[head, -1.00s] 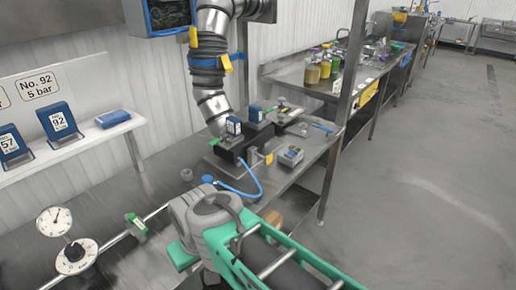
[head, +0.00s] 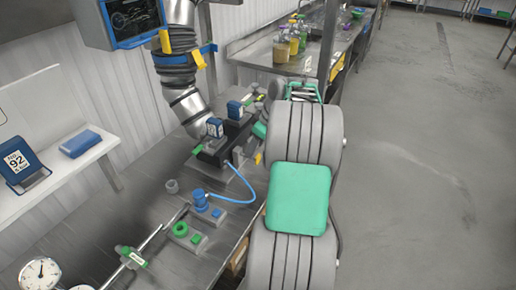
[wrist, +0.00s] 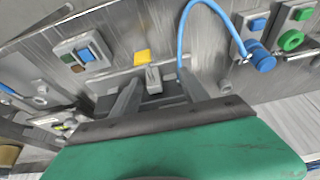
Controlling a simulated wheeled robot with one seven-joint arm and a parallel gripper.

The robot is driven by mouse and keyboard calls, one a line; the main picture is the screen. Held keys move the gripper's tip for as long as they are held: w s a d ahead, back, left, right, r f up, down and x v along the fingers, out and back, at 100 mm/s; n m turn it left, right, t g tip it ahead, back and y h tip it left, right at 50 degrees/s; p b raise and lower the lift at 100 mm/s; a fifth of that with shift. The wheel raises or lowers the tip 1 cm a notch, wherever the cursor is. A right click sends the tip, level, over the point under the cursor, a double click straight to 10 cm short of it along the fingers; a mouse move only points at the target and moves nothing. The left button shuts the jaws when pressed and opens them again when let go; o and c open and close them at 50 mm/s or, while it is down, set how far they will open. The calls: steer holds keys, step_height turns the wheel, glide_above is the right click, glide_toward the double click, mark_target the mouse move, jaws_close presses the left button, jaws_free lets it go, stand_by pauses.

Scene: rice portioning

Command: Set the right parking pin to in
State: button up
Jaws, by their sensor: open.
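A small grey upright fitting (wrist: 153,82) with a yellow tab (wrist: 142,57) is in the wrist view, at the steel bench's edge. I take it for a parking pin but cannot tell if it is the right one, or whether it is in or out. My gripper (wrist: 158,88) is open, its two dark fingers on either side of the fitting; contact cannot be told. In the head view the yellow tab (head: 258,158) shows just left of my arm, and my fingertips are hidden.
A blue hose (head: 244,184) curves to a blue knob (head: 200,198). A green ring knob (head: 180,229) is nearby. A grey box with coloured buttons (wrist: 84,54) is beside the fitting. A dark block with blue-labelled units (head: 216,146) stands behind. Open floor lies right.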

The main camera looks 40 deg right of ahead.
mark_target(258, 156)
steer(key=f, duration=0.2)
steer(key=w+d+f+p, duration=0.1)
steer(key=f, duration=0.2)
steer(key=d+f, duration=0.1)
steer(key=f, duration=0.2)
steer(key=shift+w+d+p, duration=0.15)
steer(key=shift+w+p, duration=0.2)
steer(key=shift+w, duration=0.05)
steer(key=shift+c, duration=0.4)
steer(key=shift+r, duration=0.1)
jaws_close()
stand_by(0.4)
